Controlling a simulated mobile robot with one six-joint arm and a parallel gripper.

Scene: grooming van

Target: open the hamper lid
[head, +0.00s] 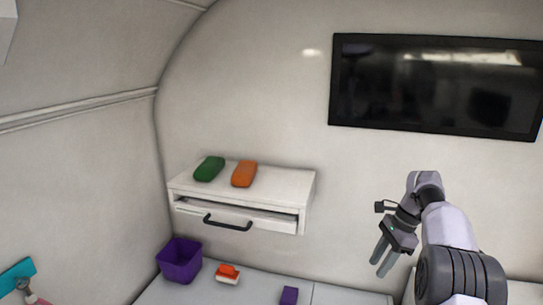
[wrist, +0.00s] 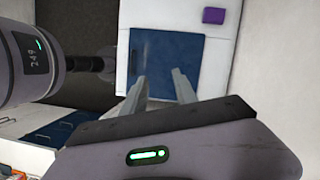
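No hamper can be made out for certain in the head view. In the wrist view, a flat dark blue square panel (wrist: 185,50) lies in a white surface beyond my fingers; it may be the hamper lid, but I cannot tell for sure. My gripper (head: 379,267) hangs in the air at the right of the head view, fingers pointing down. In the wrist view my gripper (wrist: 160,76) has its two fingers apart with nothing between them. The fingers overlap the near part of the blue panel, and a gap to it seems to remain.
A wall shelf (head: 250,205) with a slightly open drawer holds a green item (head: 209,169) and an orange item (head: 244,174). Below are a purple bin (head: 180,262), a red-and-white item (head: 228,274) and a purple block (head: 289,296). A black screen (head: 435,85) hangs above my arm.

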